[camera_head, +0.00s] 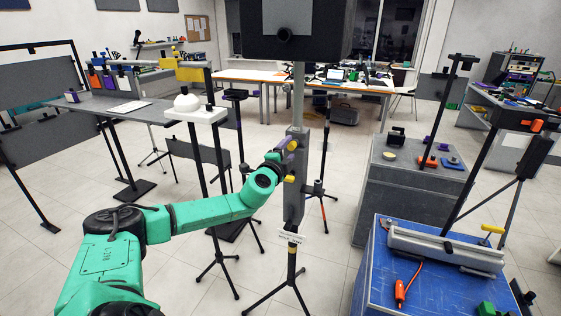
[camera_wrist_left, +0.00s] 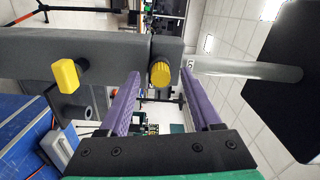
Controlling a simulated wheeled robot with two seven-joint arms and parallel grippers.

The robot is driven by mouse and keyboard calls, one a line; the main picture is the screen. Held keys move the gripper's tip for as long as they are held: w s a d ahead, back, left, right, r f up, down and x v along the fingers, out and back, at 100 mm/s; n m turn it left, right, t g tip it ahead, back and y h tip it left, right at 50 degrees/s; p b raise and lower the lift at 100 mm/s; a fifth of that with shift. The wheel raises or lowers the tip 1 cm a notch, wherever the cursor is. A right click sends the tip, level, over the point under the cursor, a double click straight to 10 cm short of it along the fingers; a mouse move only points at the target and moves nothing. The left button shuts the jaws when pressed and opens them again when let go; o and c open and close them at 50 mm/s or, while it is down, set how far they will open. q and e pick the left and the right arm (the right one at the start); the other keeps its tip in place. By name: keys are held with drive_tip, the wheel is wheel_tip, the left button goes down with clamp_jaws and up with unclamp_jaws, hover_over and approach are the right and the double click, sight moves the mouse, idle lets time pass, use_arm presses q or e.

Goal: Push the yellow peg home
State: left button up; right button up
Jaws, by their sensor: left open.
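The yellow peg (camera_head: 289,179) sticks out of the side of a dark upright post (camera_head: 297,205). In the left wrist view the post lies sideways, and the peg (camera_wrist_left: 68,73) stands out from it on the left, outside my fingers. A ribbed round yellow knob (camera_wrist_left: 161,74) sits higher on the post, where the silver pole enters it. My left gripper (camera_head: 279,152) is beside the post at the knob's height. Its purple fingers are open (camera_wrist_left: 163,78), with the knob showing between them; I cannot tell if they touch anything. My right gripper is out of view.
A black screen (camera_head: 292,28) tops the silver pole (camera_head: 298,95). Tripod legs spread over the floor.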

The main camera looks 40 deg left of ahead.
use_arm(q)
drive_tip(key=b+v, duration=0.3)
drive_tip(key=v, duration=1)
drive_tip(key=shift+s+d, duration=0.2)
drive_tip(key=shift+s, duration=0.1)
